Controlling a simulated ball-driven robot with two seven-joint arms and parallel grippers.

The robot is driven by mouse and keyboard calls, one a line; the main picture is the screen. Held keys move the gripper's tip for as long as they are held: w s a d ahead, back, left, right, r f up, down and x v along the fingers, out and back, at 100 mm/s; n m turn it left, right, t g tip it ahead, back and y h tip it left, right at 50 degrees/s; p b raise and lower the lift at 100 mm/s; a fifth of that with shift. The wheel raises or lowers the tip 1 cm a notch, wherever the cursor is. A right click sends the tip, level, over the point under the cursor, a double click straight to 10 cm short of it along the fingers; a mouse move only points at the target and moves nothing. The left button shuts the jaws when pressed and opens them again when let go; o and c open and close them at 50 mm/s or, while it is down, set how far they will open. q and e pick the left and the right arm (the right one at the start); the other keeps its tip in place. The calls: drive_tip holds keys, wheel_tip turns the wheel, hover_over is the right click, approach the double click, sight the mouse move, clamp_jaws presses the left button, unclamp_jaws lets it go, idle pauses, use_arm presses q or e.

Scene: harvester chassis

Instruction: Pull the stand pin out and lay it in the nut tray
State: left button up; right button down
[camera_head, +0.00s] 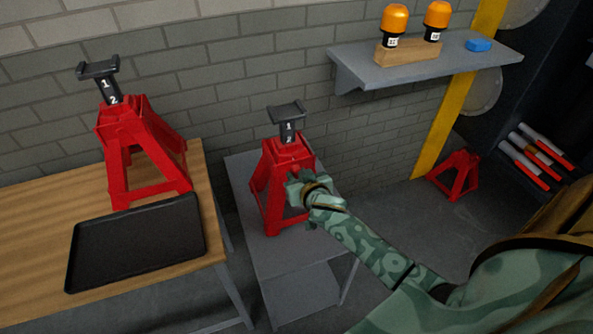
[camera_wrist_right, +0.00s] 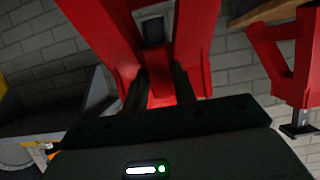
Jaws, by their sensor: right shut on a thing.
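A red jack stand (camera_head: 270,185) with a black numbered post stands on a grey side table. My right gripper (camera_head: 296,190) is at its upper right side, below the top of the red body. The wrist view shows the same stand's red legs (camera_wrist_right: 195,30) close up. There my right gripper's two dark fingers (camera_wrist_right: 159,85) reach to the stand, shut on the stand pin. The pin itself is hidden between the fingers and cannot be made out. The black nut tray (camera_head: 135,242) lies on the wooden bench at left and looks empty. My left gripper is not in view.
Another red jack stand (camera_head: 140,155) stands on the wooden bench (camera_head: 30,240) behind the tray. A gap separates the bench from the grey table (camera_head: 270,250). A wall shelf (camera_head: 420,68) holds two orange-capped items and a blue block. A third stand (camera_head: 457,175) is on the floor.

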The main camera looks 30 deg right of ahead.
drive_tip(key=s+a+p, duration=0.1)
drive_tip(key=s+p, duration=0.1)
drive_tip(key=s, duration=0.4)
drive_tip(key=shift+a, duration=0.2)
idle(0.4)
drive_tip(key=shift+s, duration=0.1)
